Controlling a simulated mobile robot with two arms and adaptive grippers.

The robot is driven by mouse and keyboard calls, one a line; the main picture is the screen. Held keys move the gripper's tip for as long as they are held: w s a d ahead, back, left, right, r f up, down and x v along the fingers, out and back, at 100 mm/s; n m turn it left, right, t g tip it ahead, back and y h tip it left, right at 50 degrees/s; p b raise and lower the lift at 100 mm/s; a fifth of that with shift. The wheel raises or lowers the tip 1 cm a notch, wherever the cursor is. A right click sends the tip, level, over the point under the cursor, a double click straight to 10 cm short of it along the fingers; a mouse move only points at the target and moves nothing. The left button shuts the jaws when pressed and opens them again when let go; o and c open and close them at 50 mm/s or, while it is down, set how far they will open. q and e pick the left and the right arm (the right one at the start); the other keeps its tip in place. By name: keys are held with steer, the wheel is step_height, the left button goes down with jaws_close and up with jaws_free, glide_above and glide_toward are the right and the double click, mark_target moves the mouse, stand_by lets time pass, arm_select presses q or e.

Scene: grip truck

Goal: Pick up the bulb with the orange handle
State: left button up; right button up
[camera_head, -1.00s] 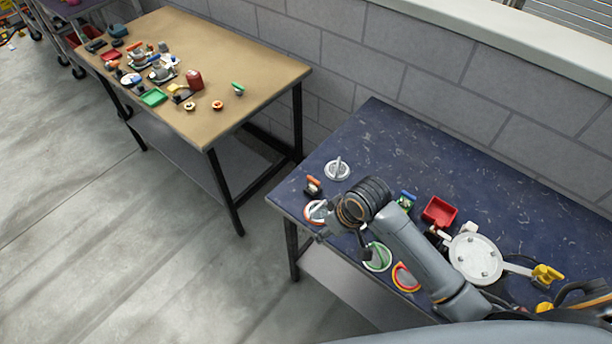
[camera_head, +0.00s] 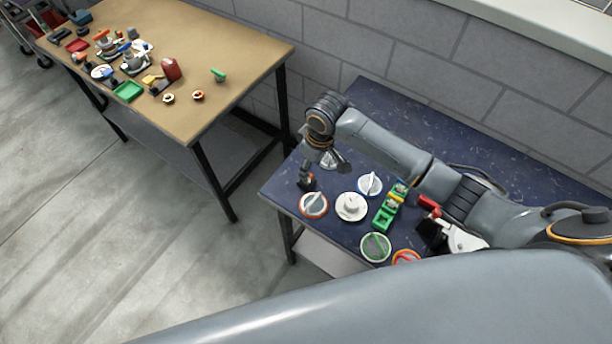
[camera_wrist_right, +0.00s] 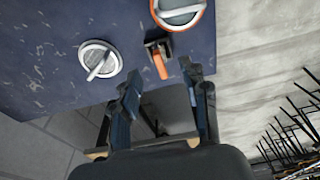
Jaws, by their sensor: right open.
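The small dark piece with the orange handle (camera_wrist_right: 159,58) lies on the blue table near its edge in the right wrist view, handle toward me. In the head view, it sits near the table's left end, mostly hidden by my gripper. My right gripper (camera_wrist_right: 160,80) is open and empty, its two fingertips to either side of and just short of the handle. In the head view my right gripper (camera_head: 307,170) hangs from the wrist over that spot. Contact cannot be told. My left gripper is out of view.
An orange-rimmed disc (camera_head: 313,205) and a white round dial (camera_wrist_right: 99,60) lie close by the handle. A wooden table (camera_head: 225,50) with clutter stands left.

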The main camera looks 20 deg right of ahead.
steer(key=shift+w+f, duration=0.1)
steer(key=shift+f, duration=0.25)
steer(key=shift+w+a+f+p, duration=0.1)
steer(key=shift+a+f+p, duration=0.1)
steer(key=shift+f+p, duration=0.25)
steer(key=f, duration=0.1)
steer(key=w+f, duration=0.1)
steer(key=f, duration=0.1)
steer(key=shift+a+f+p, duration=0.2)
steer(key=shift+p, duration=0.1)
steer(key=shift+f, duration=0.35)
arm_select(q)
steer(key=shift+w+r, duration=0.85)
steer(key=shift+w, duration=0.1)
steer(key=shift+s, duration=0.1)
arm_select(e)
steer(key=shift+c, duration=0.2)
jaws_close()
